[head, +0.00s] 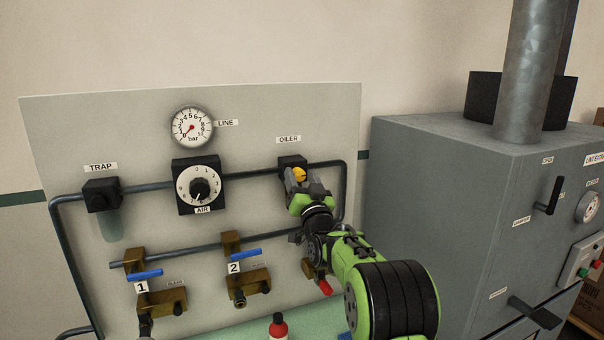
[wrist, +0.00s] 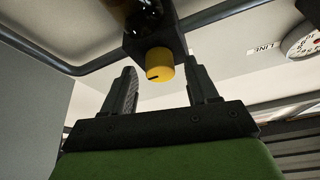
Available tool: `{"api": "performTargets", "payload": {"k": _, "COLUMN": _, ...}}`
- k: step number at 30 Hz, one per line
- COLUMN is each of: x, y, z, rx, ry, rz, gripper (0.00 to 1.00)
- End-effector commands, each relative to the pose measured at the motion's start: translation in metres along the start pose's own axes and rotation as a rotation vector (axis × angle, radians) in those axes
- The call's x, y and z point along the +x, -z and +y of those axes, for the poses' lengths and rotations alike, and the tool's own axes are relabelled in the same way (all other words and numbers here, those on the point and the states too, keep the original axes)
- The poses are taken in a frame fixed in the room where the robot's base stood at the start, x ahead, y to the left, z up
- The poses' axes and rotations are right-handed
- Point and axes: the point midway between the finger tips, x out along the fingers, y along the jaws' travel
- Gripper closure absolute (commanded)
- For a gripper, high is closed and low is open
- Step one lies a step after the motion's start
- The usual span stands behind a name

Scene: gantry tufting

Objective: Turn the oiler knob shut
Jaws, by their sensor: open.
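The oiler is a black block (head: 292,161) under the OILER label, at the right end of the upper pipe on the panel. Its yellow knob (head: 299,174) shows in the head view just at my gripper (head: 298,180). In the wrist view the yellow knob (wrist: 159,64), with a dark mark on its face, sits between the fingertips of my gripper (wrist: 162,78). The fingers are open, one on each side of the knob, with a visible gap on both sides. My arm hides the part of the panel below the oiler in the head view.
The panel (head: 80,130) also carries a trap (head: 101,195), an air dial (head: 199,187), a line gauge (head: 192,127) and valves with blue handles (head: 246,254). A red bottle (head: 278,327) stands below. A grey cabinet (head: 440,200) stands at the right.

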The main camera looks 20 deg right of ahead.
Motion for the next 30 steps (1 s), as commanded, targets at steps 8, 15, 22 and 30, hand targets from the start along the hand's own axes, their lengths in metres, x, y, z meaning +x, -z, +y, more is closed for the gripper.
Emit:
{"api": "performTargets", "payload": {"k": 8, "x": -0.0003, "y": -0.0014, "z": 0.0002, "rx": 0.000, "ry": 0.000, "rz": -0.001, "gripper": 0.52}}
{"api": "performTargets", "payload": {"k": 15, "x": -0.0004, "y": -0.0012, "z": 0.0003, "rx": -0.001, "ry": 0.000, "rz": -0.001, "gripper": 0.89}}
{"api": "performTargets", "payload": {"k": 22, "x": -0.0008, "y": -0.0018, "z": 0.0007, "rx": -0.009, "ry": 0.003, "rz": -0.001, "gripper": 0.98}}
{"api": "performTargets", "payload": {"k": 30, "x": -0.0024, "y": -0.0050, "z": 0.0024, "rx": -0.102, "ry": 0.042, "rz": 0.004, "gripper": 0.98}}
